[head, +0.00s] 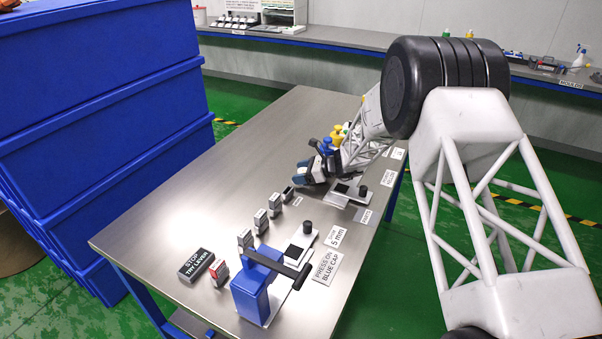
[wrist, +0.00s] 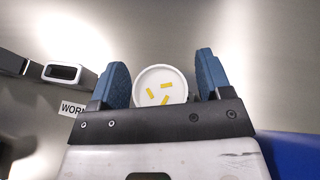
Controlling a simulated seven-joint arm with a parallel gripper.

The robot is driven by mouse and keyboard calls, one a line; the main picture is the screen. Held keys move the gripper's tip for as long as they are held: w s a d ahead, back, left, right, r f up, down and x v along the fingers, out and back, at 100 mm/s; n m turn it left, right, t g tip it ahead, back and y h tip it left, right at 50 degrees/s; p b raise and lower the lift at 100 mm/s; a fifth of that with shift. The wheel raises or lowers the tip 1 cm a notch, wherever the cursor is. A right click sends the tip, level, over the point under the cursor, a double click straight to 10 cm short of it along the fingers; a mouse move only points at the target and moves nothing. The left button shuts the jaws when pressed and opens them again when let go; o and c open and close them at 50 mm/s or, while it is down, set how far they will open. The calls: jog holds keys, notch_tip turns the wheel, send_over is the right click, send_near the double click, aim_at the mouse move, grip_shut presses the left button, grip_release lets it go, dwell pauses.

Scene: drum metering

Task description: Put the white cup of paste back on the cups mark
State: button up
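My gripper (head: 312,168) is low over the far half of the steel table, its blue fingers pointing left. In the wrist view the two blue fingers (wrist: 163,68) stand apart on either side of a round white cup (wrist: 160,78). The cup shows a few yellow strips inside, not a plain paste. It nearly meets the left finger, and a narrow gap shows at the right finger. The cup's near edge is hidden by the gripper, and I cannot make out the cup in the head view. I cannot read any cups mark.
A row of small grey blocks (head: 260,221) runs along the table. Yellow and blue items crowd behind my gripper. The table's left side (head: 215,190) is clear.

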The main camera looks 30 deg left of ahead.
jog(key=shift+r, duration=0.15)
jog(key=v, duration=1.2)
dwell(0.6)
dwell(0.4)
jog(key=shift+s+d+r, duration=0.1)
jog(key=shift+d+r, duration=0.2)
jog(key=shift+d, duration=0.1)
jog(key=s+d+r+n+t+h, duration=0.1)
jog(key=s+d+r+n+h, duration=0.15)
jog(key=s+d+r, duration=0.55)
jog(key=s+d+r+n+h, duration=0.25)
jog(key=s+d+r, duration=0.3)
jog(key=d, duration=0.45)
jog(key=s+d+r+n+t+h, duration=0.1)
jog(key=s+d+r+n, duration=0.2)
jog(key=s+d+r, duration=0.5)
jog(key=s+d+r+n+t+h, duration=0.1)
jog(key=s+d+n+t+h, duration=0.2)
jog(key=s+d, duration=2)
jog(key=s+n+h, duration=0.3)
jog(key=h, duration=0.1)
jog(key=shift+d+n+t, duration=0.25)
jog(key=shift+n+t, duration=0.05)
jog(key=shift+t, duration=0.1)
